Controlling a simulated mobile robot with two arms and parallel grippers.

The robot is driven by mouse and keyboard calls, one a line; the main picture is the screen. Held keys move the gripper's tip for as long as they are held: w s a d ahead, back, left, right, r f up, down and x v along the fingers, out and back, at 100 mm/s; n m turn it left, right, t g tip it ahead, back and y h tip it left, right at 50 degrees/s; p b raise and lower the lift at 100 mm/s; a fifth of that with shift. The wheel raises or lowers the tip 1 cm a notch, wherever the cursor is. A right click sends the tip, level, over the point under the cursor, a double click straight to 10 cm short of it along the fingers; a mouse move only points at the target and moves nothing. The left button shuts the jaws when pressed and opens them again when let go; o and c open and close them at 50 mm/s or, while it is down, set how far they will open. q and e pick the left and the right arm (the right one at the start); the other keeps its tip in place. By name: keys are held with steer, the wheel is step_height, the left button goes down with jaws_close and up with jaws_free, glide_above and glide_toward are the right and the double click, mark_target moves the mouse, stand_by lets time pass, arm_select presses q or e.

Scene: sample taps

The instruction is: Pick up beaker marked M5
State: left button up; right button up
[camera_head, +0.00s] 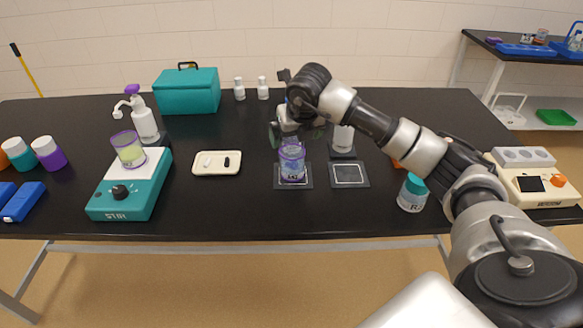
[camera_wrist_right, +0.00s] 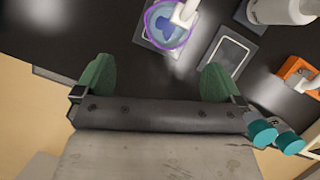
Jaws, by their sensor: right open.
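A clear beaker with a purple rim and blue-purple contents (camera_head: 292,165) stands upright on a dark square pad (camera_head: 294,185) at mid-table. Its label is too small to read surely. A second beaker with yellow-green contents (camera_head: 128,150) stands on the teal stirrer (camera_head: 122,190) at left; its mark is also unclear. My right gripper (camera_head: 297,134) is above and behind the purple-rimmed beaker, open and empty. In the right wrist view, the green fingers of the gripper (camera_wrist_right: 157,76) are apart, and the purple-rimmed beaker (camera_wrist_right: 160,35) lies beyond them, partly covered by a white spout-like piece (camera_wrist_right: 185,12).
An empty framed pad (camera_head: 349,175) lies right of the beaker, with a white bottle (camera_head: 343,137) behind it. A teal-capped jar (camera_head: 412,194) stands further right. A cream tray (camera_head: 217,163) lies left. The table front before the beaker is clear.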

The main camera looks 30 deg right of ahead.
glide_toward(294, 153)
steer(key=a, duration=0.1)
steer(key=s+a+f+p, duration=0.1)
steer(key=shift+a+f, duration=0.25)
steer(key=shift+a, duration=0.1)
steer(key=x, duration=0.2)
steer(key=d+p+x, duration=0.1)
steer(key=x, duration=0.1)
steer(key=shift+f+p, duration=0.3)
steer(key=shift+f, duration=0.1)
steer(key=shift+w+f, duration=0.1)
steer(key=shift+f, duration=0.1)
steer(key=c, duration=1.3)
steer(key=shift+r, duration=0.2)
steer(key=shift+c, duration=0.2)
